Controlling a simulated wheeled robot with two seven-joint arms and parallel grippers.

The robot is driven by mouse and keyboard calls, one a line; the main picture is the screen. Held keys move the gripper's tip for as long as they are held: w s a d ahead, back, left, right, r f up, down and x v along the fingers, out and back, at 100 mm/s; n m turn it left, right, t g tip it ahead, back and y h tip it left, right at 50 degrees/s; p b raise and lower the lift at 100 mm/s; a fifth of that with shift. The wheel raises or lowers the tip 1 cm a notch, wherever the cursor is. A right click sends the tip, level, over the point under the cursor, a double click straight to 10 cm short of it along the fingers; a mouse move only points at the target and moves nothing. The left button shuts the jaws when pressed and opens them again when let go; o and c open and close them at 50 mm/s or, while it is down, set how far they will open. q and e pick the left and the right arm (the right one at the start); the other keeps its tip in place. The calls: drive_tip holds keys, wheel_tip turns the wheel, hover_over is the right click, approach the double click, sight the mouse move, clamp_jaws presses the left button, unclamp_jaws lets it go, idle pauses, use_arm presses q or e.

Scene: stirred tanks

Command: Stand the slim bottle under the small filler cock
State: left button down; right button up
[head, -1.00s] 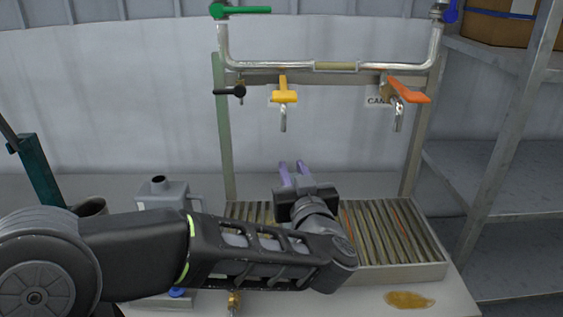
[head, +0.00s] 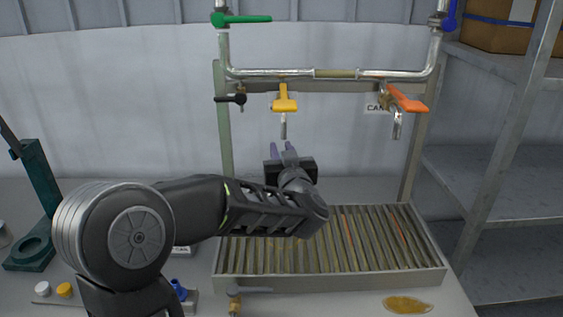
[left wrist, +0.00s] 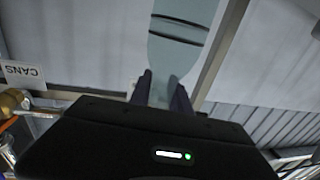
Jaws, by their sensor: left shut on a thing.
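My left gripper (head: 283,150) is shut on the slim bottle (left wrist: 180,45), a pale, see-through bottle with dark bands. It shows clearly only in the left wrist view, between the two fingers (left wrist: 164,92); in the head view I cannot make it out. The gripper is above the back of the slatted tray, just below the yellow-handled cock (head: 284,106). A smaller black-handled cock (head: 234,98) is to its left and an orange-handled cock (head: 406,101) to its right. My right gripper is out of view.
The slatted drip tray (head: 330,280) spans the bench under the pipe frame (head: 226,140). A brown puddle (head: 408,302) lies at front right. A green stand (head: 40,200) is at left, metal shelves (head: 500,170) at right. A CANS sign (left wrist: 22,72) hangs by the orange cock.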

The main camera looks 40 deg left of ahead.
use_arm(q)
wheel_tip(320, 180, down, 4)
drive_tip(key=shift+r, duration=0.25)
drive_tip(key=shift+f, duration=0.3)
drive_tip(key=c, duration=1.2)
unclamp_jaws()
drive_tip(key=shift+r, duration=0.1)
drive_tip(key=b+v, duration=0.1)
drive_tip(key=v, duration=1.1)
drive_tip(key=shift+r+b, duration=0.25)
drive_tip(key=shift+b, duration=0.1)
